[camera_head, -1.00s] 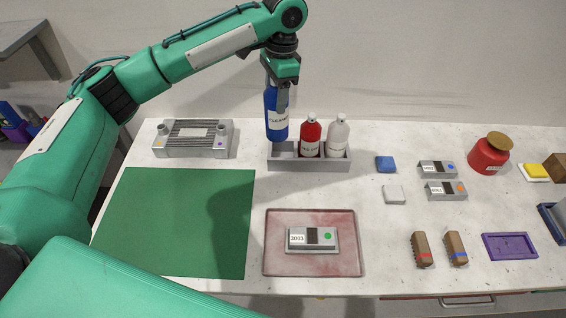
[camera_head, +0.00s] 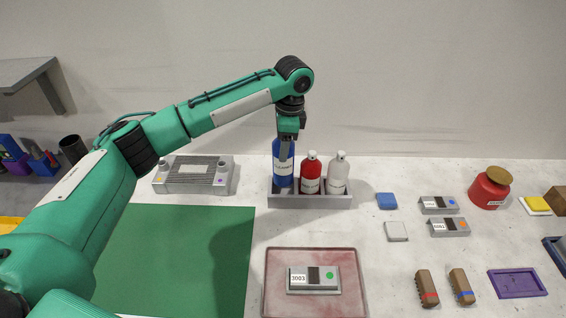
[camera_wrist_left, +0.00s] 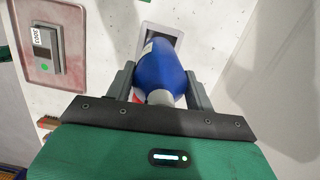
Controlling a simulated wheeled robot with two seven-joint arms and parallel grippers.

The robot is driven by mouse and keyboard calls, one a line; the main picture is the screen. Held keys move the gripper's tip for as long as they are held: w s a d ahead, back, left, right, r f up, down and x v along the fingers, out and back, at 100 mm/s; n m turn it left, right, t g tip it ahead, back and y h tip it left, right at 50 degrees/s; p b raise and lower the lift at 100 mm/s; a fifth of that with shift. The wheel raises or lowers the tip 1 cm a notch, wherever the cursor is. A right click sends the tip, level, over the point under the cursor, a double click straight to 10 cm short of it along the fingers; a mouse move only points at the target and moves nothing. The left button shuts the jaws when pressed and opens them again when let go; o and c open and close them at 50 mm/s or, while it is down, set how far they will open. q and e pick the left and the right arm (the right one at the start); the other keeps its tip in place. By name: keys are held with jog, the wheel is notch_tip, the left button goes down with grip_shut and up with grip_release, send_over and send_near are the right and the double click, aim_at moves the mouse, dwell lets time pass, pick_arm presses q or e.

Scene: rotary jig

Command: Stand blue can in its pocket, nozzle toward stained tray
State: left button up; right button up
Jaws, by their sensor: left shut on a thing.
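My left gripper (camera_head: 286,150) points down over the grey rack (camera_head: 315,202) and is shut on the blue can (camera_head: 281,170). The can is upright at the rack's left pocket. Its base is low, near the pocket; I cannot tell whether it touches the floor. In the left wrist view the can (camera_wrist_left: 165,72) sits between the fingers (camera_wrist_left: 163,88), with a pale pocket (camera_wrist_left: 160,38) showing beyond it. The nozzle's direction is not clear. The stained pink tray (camera_head: 310,258) lies in front, holding a grey block (camera_head: 313,281). My right gripper is not in view.
A red bottle (camera_head: 310,178) and a white bottle (camera_head: 338,176) stand in the rack, right of the can. A grey fixture (camera_head: 193,175) is to the left, a green mat (camera_head: 185,255) in front. Small blocks and a red pot (camera_head: 489,188) lie right.

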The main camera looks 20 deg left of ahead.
aim_at(283, 165)
pick_arm(q)
notch_tip(283, 165, down, 7)
jog(key=shift+r+p, duration=0.1)
jog(key=shift+p, duration=0.45)
jog(key=shift+f, duration=0.2)
jog(key=o, duration=1.6)
jog(key=shift+f, duration=0.1)
jog(key=shift+c, duration=0.2)
